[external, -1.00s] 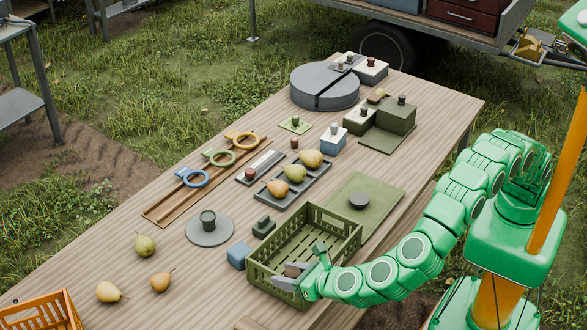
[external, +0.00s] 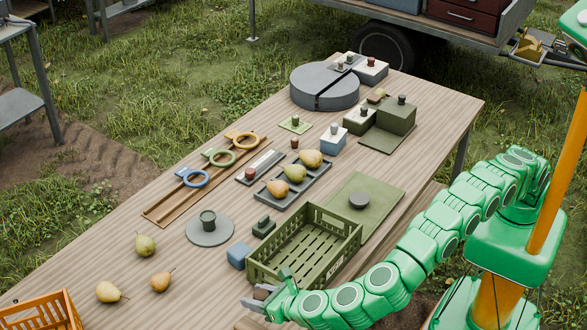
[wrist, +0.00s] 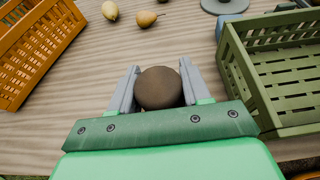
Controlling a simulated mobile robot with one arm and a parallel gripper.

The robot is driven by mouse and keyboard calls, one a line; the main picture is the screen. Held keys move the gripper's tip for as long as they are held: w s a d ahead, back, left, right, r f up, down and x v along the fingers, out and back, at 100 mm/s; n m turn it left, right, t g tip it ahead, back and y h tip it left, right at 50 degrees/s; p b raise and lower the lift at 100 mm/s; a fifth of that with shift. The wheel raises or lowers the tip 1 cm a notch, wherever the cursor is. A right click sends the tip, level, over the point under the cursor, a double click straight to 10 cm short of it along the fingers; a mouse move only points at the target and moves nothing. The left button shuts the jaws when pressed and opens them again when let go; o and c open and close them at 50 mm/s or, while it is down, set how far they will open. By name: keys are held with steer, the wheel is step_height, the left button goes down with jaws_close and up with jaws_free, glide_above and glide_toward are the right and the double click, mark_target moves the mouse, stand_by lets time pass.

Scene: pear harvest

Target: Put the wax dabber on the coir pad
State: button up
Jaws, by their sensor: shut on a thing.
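My gripper (external: 254,296) is shut on a brown, round-topped thing that I take for the wax dabber (wrist: 158,88). In the wrist view it sits between the two grey fingers, and its lower part is hidden. In the external view the gripper is at the near edge of the table, just left of the green crate's near corner. I cannot tell for sure which thing is the coir pad. A flat olive mat (external: 378,188) with a dark round piece on it lies behind the crate, and a small green square pad (external: 295,124) lies farther back.
The green slatted crate (external: 300,275) is empty, with a blue block (external: 238,255) beside it. An orange crate (external: 42,312) is at the near left, with loose pears between. A grey disc (external: 209,238) bears a cup. Bare tabletop lies left of my gripper.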

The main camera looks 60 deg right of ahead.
mark_target(247, 326)
steer(key=shift+w+a+f, duration=0.25)
steer(key=shift+a+f, duration=0.15)
steer(key=shift+f, duration=0.2)
steer(key=shift+w+a+f, duration=0.3)
steer(key=shift+a+f, duration=0.15)
steer(key=shift+f, duration=0.1)
steer(key=shift+w+a+f, duration=0.25)
steer(key=shift+a+f, duration=0.15)
steer(key=shift+f, duration=0.2)
steer(key=shift+w+a+f, duration=0.1)
steer(key=shift+a+f, duration=0.05)
steer(key=shift+f, duration=1.6)
steer(key=shift+f, duration=0.1)
steer(key=o, duration=1.1)
steer(key=shift+c, duration=0.2)
